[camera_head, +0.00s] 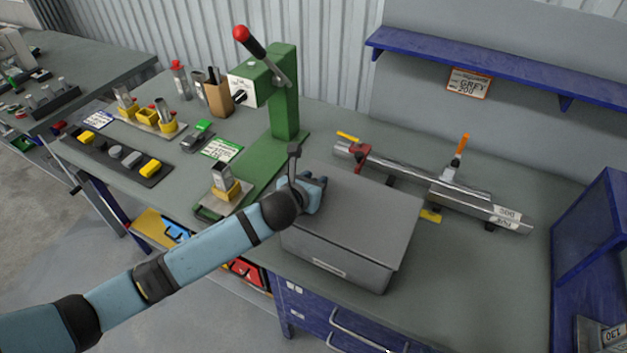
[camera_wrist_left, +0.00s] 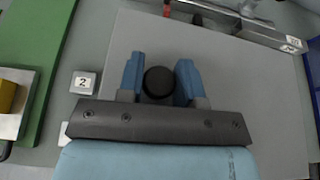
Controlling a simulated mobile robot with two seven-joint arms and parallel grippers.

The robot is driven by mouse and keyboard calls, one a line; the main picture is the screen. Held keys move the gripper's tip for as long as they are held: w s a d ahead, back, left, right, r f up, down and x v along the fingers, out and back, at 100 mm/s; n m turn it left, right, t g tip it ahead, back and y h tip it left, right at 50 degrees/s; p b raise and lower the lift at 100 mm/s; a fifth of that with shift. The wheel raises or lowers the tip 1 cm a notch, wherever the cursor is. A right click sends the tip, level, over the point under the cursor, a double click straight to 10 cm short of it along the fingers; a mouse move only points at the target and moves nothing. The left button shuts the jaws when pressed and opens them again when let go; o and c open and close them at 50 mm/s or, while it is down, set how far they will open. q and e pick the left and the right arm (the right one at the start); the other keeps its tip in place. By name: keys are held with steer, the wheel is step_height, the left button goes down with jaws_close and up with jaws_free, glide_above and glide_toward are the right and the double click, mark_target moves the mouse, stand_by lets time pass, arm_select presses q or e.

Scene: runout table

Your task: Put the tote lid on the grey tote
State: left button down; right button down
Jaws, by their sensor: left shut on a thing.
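The tote lid (camera_head: 365,212) is a flat dark grey plate lying over the top of the grey tote (camera_head: 335,271) on the bench. Its edges look roughly in line with the tote's walls; I cannot tell whether it is fully seated. My left gripper (camera_head: 317,192) is over the lid's left part. In the left wrist view, the blue fingers (camera_wrist_left: 159,80) are shut on a round black knob (camera_wrist_left: 159,84) on the lid (camera_wrist_left: 235,75). The wrist hides part of the lid's near left edge in the head view. My right gripper is not in view.
A green press (camera_head: 284,95) stands behind and left of the tote. A metal rail with a stop (camera_head: 440,188) lies behind it. A blue cabinet (camera_head: 592,255) stands at the right. The bench right of the tote (camera_head: 475,285) is clear.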

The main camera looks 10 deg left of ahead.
arm_select(q)
steer(key=shift+f, duration=0.3)
steer(key=c, duration=0.7)
jaws_free()
steer(key=b+v, duration=0.2)
steer(key=v, duration=1.2)
steer(key=s+f+n, duration=0.1)
steer(key=f+n, duration=0.1)
steer(key=n, duration=0.1)
steer(key=d+f+n, duration=0.1)
steer(key=f+n, duration=0.1)
steer(key=s+f+n+g, duration=0.1)
steer(key=n, duration=0.2)
steer(key=shift+s+d+f+n+h, duration=0.3)
steer(key=shift+s+d+f+h, duration=0.05)
steer(key=shift+s+f+h, duration=0.05)
steer(key=s+a+f+n+y, duration=0.1)
steer(key=s+a+f+n, duration=0.3)
steer(key=n, duration=0.9)
steer(key=s+a+f+n+y, duration=0.1)
steer(key=s+a+f+n, duration=0.3)
steer(key=s+f+n, duration=0.7)
step_height(320, 180, down, 2)
steer(key=n, duration=0.3)
steer(key=shift+s+a+f+n+g, duration=0.2)
steer(key=shift+a+n+g, duration=0.05)
steer(key=shift+n+g, duration=0.05)
